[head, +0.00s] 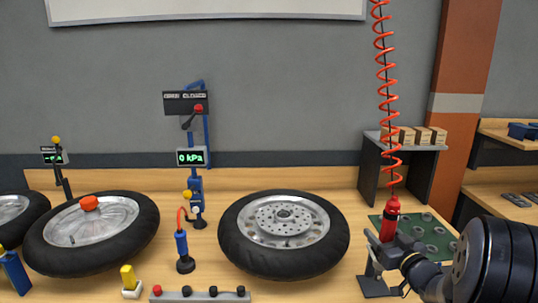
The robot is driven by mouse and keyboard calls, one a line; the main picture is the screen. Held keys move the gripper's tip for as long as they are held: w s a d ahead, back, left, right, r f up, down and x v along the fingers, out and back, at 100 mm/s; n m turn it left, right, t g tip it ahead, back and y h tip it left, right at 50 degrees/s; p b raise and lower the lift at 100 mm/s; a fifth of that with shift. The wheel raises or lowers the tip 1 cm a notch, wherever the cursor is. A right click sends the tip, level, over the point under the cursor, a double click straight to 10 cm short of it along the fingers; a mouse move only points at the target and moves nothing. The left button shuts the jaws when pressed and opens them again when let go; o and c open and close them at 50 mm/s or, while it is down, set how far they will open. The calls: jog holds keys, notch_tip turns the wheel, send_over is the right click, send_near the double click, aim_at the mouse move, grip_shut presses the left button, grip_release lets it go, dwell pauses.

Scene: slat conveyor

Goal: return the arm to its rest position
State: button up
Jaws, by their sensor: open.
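My gripper (374,252) is at the lower right of the head view, at the end of my dark arm, which comes in from the right edge. Its fingers point left and are apart. It is just below and in front of the red hand tool (392,212), which is upright under a red coiled hose (385,75). The tool's lower end is partly hidden by the gripper; whether they touch I cannot tell. I see nothing held in the fingers.
A wheel (235,240) lies on the wooden bench (330,180) left of my gripper. Another wheel (146,235) with an orange cap lies further left. Between them stand a blue-handled tool (181,245) and a gauge post reading 0 kPa (190,157). A shelf with boxes (398,148) stands behind.

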jog(key=shift+s+d+f, duration=0.1)
jog(key=shift+s+f, duration=0.05)
jog(key=shift+f, duration=0.2)
jog(key=b+v, duration=0.2)
jog(key=v, duration=0.8)
jog(key=p+x, duration=0.2)
jog(key=x, duration=0.8)
jog(key=shift+w+a+r, duration=0.2)
jog(key=shift+w, duration=0.1)
notch_tip(320, 180, up, 2)
jog(key=shift+r+p, duration=0.1)
jog(key=shift+p, duration=1)
jog(key=a+v, duration=0.2)
jog(key=v, duration=0.7)
jog(key=shift+s+d, duration=0.2)
jog(key=shift+s, duration=0.1)
jog(key=shift+r, duration=0.1)
